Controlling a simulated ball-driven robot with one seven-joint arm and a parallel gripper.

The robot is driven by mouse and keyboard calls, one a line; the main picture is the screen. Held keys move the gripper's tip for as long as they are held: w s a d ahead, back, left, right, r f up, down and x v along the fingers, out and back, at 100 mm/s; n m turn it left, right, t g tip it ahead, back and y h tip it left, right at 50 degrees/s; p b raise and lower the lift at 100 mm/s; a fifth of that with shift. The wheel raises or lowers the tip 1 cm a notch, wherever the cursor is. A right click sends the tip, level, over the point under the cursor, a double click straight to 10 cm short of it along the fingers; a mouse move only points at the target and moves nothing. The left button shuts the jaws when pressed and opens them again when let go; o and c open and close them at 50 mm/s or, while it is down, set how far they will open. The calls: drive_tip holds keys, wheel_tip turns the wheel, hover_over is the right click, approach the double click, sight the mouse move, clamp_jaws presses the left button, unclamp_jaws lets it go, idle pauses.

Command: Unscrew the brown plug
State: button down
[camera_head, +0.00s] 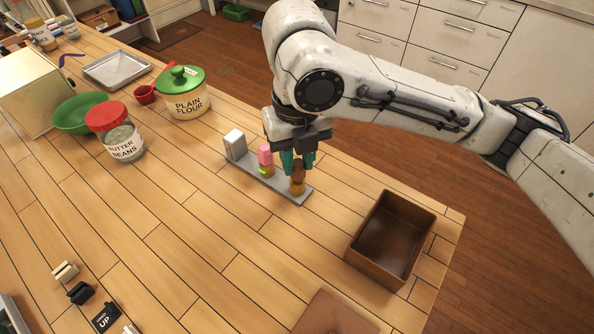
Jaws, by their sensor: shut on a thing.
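The brown plug (298,174) stands upright at the near right end of a grey base strip (283,186), over a brass-coloured fitting (297,187). My gripper (298,163) points down from above with its teal fingers shut on the brown plug, hiding part of it. Whether the plug is still seated in the fitting cannot be told. A pink plug (265,154) stands on another fitting with a green mark, just left of my fingers. A white block (235,144) stands at the strip's far left end.
An empty brown open box (391,238) stands right of the strip, near the table's edge. A butter beans jar (120,136), a plain flour pot (184,96) and a green bowl (76,113) stand at upper left.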

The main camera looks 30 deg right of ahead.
sight(297, 163)
drive_tip(key=shift+r+p, duration=0.45)
drive_tip(key=shift+r, duration=0.15)
drive_tip(key=shift+r+p, duration=1.7)
drive_tip(key=shift+r, duration=0.3)
